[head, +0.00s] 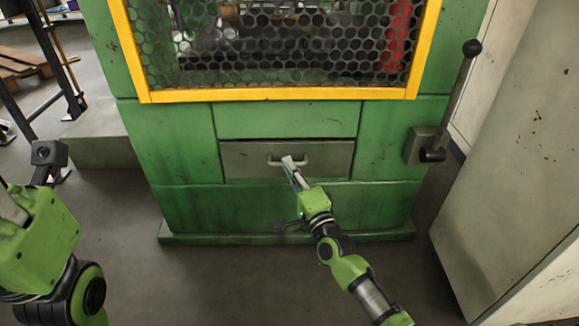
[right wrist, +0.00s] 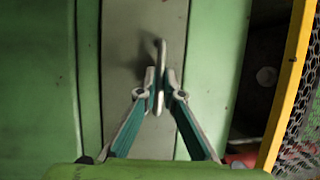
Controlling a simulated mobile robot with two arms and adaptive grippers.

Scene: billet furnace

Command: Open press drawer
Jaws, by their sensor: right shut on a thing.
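The press drawer (head: 240,157) is a grey, scuffed front set in the green press below the yellow-framed guard. It looks flush with the press face. Its light bar handle (head: 274,163) sits in the middle of the front. My right gripper (head: 291,163) reaches up to the handle and is shut on it. In the right wrist view the fingers (right wrist: 160,88) close around the handle (right wrist: 161,48), with the grey drawer front (right wrist: 120,50) behind. My left gripper (head: 22,215) is at the left edge, away from the press; its fingers do not show clearly.
A lever with a black knob (head: 472,48) stands at the press's right side. A pale cabinet (head: 515,160) stands at the right. The yellow-framed mesh guard (head: 280,94) is above the drawer. The floor (head: 190,280) before the press is clear apart from my arms.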

